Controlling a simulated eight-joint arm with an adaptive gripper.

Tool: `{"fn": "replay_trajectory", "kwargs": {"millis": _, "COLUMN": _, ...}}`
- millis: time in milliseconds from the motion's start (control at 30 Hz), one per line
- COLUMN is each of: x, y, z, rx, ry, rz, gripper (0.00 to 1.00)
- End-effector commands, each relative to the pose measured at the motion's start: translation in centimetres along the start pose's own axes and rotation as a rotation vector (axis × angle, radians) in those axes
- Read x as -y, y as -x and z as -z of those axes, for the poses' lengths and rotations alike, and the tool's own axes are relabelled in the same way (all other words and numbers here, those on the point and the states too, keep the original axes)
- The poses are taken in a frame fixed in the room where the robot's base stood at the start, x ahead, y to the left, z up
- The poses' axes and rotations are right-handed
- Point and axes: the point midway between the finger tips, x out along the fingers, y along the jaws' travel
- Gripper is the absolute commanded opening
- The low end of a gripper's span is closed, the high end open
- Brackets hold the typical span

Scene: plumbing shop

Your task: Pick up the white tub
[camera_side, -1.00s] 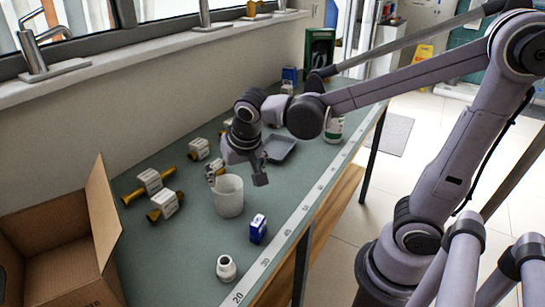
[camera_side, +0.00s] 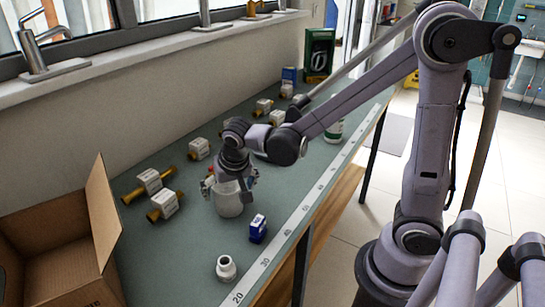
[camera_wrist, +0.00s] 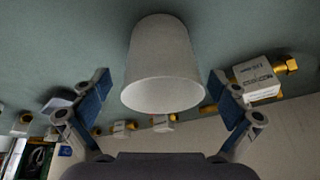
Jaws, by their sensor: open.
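The white tub (camera_side: 229,203) stands upright on the green bench top, and its upper part is partly hidden by my gripper in the side view. In the wrist view the tub (camera_wrist: 162,60) shows with its open rim towards the camera, between my two fingers. My gripper (camera_side: 228,187) is at the tub's rim, with one finger on each side. In the wrist view my gripper (camera_wrist: 160,103) is open, with a visible gap between each blue finger pad and the tub.
A blue-and-white box (camera_side: 258,228) and a white pipe fitting (camera_side: 226,268) stand in front of the tub. Boxed brass fittings (camera_side: 165,204) lie to its left. An open cardboard box (camera_side: 101,215) is at the lower left. A measuring strip (camera_side: 290,241) runs along the bench edge.

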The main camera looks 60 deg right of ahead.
Motion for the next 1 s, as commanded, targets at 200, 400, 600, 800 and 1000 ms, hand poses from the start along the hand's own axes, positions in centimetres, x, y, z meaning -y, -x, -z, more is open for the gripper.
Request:
{"fn": "replay_trajectory", "kwargs": {"millis": 200, "x": 0.2, "y": -2.6, "z": 0.1, "rx": 0.000, "ry": -0.001, "rz": 0.000, "gripper": 0.97}}
{"fn": "replay_trajectory", "kwargs": {"millis": 400, "x": 0.2, "y": -3.9, "z": 0.1, "rx": 0.000, "ry": 0.000, "rz": 0.000, "gripper": 0.97}}
{"fn": "replay_trajectory", "kwargs": {"millis": 600, "x": 0.2, "y": -4.0, "z": 0.1, "rx": 0.000, "ry": 0.000, "rz": 0.000, "gripper": 0.97}}
{"fn": "replay_trajectory", "kwargs": {"millis": 800, "x": 0.2, "y": -4.0, "z": 0.1, "rx": 0.000, "ry": 0.000, "rz": 0.000, "gripper": 0.66}}
{"fn": "replay_trajectory", "kwargs": {"millis": 1000, "x": 0.2, "y": -4.0, "z": 0.1, "rx": 0.000, "ry": 0.000, "rz": 0.000, "gripper": 0.52}}
